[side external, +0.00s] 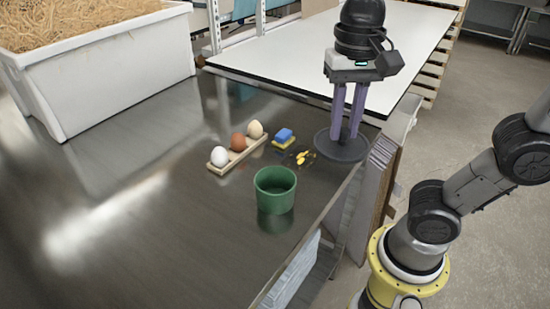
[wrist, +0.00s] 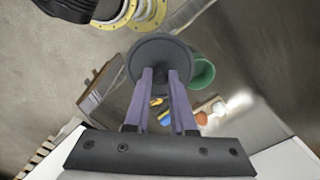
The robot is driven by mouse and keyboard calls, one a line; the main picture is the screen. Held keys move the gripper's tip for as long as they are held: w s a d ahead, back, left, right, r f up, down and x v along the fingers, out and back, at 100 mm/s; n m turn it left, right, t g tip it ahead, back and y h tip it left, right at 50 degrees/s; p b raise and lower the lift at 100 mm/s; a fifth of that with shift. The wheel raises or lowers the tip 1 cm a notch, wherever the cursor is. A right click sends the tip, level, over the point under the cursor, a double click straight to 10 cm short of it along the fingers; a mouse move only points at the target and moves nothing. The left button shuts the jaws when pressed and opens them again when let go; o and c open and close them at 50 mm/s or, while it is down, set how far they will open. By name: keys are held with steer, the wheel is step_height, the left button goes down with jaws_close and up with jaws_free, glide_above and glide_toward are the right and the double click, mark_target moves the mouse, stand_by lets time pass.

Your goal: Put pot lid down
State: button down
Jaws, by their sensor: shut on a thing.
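The pot lid (side external: 342,147) is a dark round disc. It is near the right edge of the dark metal table (side external: 130,200). My gripper (side external: 345,136) points down with its two purple fingers shut on the middle of the lid from above. In the wrist view the lid (wrist: 160,50) lies at the tips of the fingers (wrist: 165,72), and the fingertips hide its grip point. I cannot tell whether the lid touches the table. A green pot (side external: 275,190) stands open and upright, to the left and in front of the lid, apart from it.
A wooden holder (side external: 217,166) with three eggs, a blue and yellow sponge (side external: 284,137) and small yellow pieces (side external: 304,157) lie left of the lid. A white bin (side external: 120,85) stands at the back left. The table's front left is clear. A white table (side external: 290,55) is behind.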

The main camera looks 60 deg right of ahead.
steer(key=w+a+f, duration=0.3)
steer(key=w+f, duration=0.1)
steer(key=w, duration=0.3)
steer(key=w+a+f, duration=0.3)
steer(key=w+f, duration=0.2)
steer(key=w, duration=0.1)
steer(key=w+a+f, duration=0.3)
steer(key=w+f, duration=0.2)
steer(key=w, duration=0.2)
steer(key=shift+w+a+f, duration=0.2)
steer(key=shift+w+a, duration=0.1)
steer(key=shift+a, duration=0.05)
steer(key=shift+w+a+f, duration=0.1)
steer(key=shift+w+f, duration=0.2)
steer(key=shift+f, duration=0.1)
steer(key=shift+w+a+f, duration=0.1)
steer(key=shift+w+f, duration=0.05)
steer(key=shift+f, duration=0.8)
steer(key=shift+w+f, duration=0.15)
steer(key=shift+f, duration=0.8)
steer(key=shift+f, duration=0.15)
steer(key=c, duration=0.8)
jaws_free()
steer(key=shift+o, duration=0.2)
